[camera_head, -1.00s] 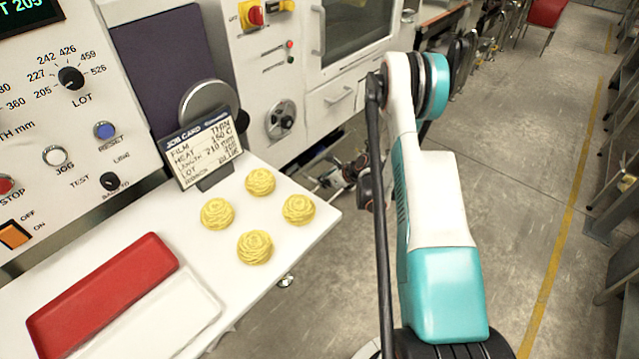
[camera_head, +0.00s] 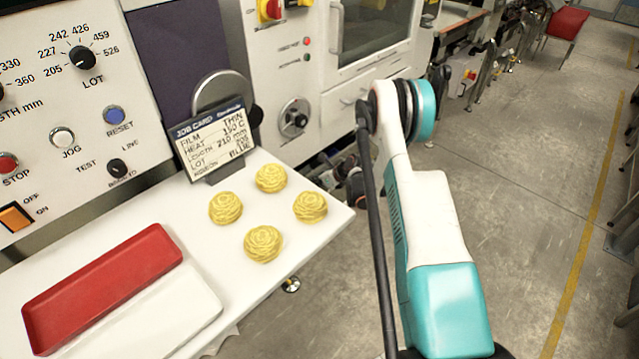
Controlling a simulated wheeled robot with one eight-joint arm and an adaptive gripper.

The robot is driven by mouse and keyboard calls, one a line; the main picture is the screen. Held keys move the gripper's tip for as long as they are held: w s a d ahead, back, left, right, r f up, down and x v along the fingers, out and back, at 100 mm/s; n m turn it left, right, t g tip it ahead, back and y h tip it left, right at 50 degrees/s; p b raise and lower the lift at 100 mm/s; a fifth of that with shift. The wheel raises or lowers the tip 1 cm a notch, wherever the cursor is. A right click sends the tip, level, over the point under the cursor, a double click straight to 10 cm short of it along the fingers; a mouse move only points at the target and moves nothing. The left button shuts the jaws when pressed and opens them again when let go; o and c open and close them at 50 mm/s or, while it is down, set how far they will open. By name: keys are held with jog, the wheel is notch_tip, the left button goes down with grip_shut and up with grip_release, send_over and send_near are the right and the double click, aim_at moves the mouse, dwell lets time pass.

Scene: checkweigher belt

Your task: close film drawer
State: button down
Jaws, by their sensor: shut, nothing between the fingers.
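A white drawer front with a bar handle (camera_head: 352,98) is set in the white machine cabinet, below its window. I take it for the film drawer; how far it stands out is hard to tell from this angle. My gripper (camera_head: 338,168) shows only as small dark parts low beside the cabinet, left of my white and teal arm. It is shut and empty, below the drawer front in the picture. My arm and a black cable partly hide it, and contact with the drawer cannot be made out.
A white table (camera_head: 200,265) at front left holds several yellow pasta nests (camera_head: 263,244), a job card (camera_head: 213,140), a red tray (camera_head: 102,287) and a white tray (camera_head: 160,320). A round hand knob (camera_head: 294,118) sits left of the drawer. Open floor lies right.

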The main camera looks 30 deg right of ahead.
aim_at(309, 175)
jog(key=w, duration=0.1)
jog(key=w+a, duration=0.1)
jog(key=w, duration=0.2)
jog(key=shift+a, duration=0.3)
jog(key=shift+w+r, duration=0.1)
jog(key=shift+w, duration=0.25)
